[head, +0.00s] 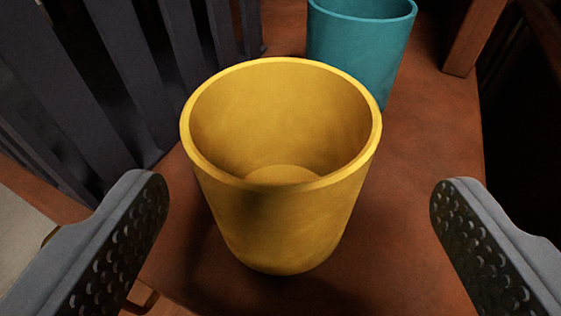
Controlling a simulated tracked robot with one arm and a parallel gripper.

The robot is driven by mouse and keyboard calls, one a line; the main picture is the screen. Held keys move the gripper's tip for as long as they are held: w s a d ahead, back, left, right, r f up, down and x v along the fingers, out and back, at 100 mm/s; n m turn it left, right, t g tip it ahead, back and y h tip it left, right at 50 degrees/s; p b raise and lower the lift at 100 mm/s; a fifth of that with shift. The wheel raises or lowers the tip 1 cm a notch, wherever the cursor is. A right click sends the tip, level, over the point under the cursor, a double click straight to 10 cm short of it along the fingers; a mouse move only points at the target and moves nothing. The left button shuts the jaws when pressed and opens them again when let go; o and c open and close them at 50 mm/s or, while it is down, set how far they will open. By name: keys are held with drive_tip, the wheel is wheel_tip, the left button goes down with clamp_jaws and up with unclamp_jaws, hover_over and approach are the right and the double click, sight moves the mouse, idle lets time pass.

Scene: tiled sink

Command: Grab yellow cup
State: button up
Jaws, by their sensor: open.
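A yellow cup (283,222) stands upright on a reddish-brown wooden surface in the middle of the head view. Its open top faces up and tilts toward the camera in view, and its inside looks empty. My gripper (300,210) is open, with one dimpled finger to the left of the cup and the other to the right. Both fingers appear apart from the cup, with a wider gap on the right. How far the fingertips reach along the cup's depth is hard to tell.
A teal cup (360,48) stands just behind the yellow cup, to the right. Dark slats (130,75) rise at the left and back. A wooden post (472,38) stands at the back right. The brown surface (430,140) is clear right of the yellow cup.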

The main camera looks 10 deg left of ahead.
sight(283, 119)
drive_tip(key=shift+x, duration=0.75)
drive_tip(key=shift+a+b+x, duration=0.2)
drive_tip(key=shift+b+x, duration=0.35)
drive_tip(key=shift+x, duration=0.75)
drive_tip(key=shift+a+b+x, duration=0.15)
drive_tip(key=shift+b+x, duration=0.4)
drive_tip(key=shift+x, duration=0.75)
drive_tip(key=shift+r, duration=0.15)
drive_tip(key=c, duration=1.1)
